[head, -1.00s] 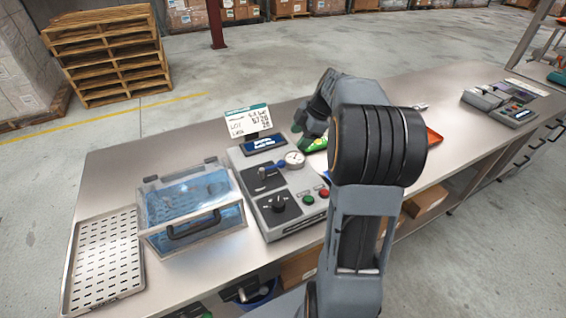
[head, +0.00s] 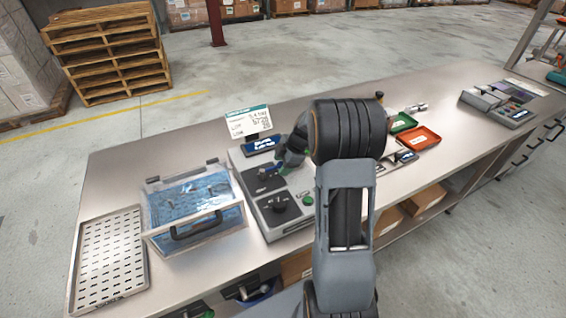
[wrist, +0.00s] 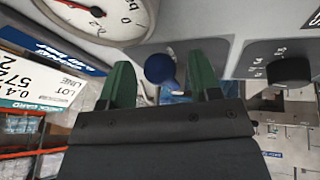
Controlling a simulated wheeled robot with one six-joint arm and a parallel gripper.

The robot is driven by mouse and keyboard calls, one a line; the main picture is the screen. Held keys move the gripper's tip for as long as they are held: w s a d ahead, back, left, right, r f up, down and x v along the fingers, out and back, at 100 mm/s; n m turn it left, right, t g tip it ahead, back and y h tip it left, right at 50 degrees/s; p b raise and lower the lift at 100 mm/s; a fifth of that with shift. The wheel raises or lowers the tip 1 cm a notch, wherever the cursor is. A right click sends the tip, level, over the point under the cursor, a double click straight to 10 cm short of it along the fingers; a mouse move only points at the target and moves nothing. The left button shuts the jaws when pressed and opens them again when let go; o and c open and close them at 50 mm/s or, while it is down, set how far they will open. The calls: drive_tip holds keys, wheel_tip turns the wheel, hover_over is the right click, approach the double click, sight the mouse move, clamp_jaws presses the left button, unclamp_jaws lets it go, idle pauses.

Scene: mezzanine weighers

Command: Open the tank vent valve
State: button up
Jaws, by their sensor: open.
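The vent valve shows as a blue ball-ended handle (wrist: 160,68) in the wrist view; I cannot see its label. My gripper (wrist: 162,82) is open, its green fingers on either side of the handle. I cannot tell whether they touch it. In the head view my gripper (head: 284,166) is at the grey control panel (head: 240,162), and my arm hides the handle and gauge. The clear tank (head: 231,217) with blue contents stands left of the panel.
The pressure gauge (wrist: 100,12) is close to my left finger in the wrist view. A black knob (head: 280,204) and green button (head: 307,199) sit on the panel. A display card (head: 248,123) stands behind it. A perforated tray (head: 108,260) lies far left; green and red trays (head: 419,139) lie right.

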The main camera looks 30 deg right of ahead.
drive_tip(key=shift+c, duration=0.2)
clamp_jaws()
idle(0.4)
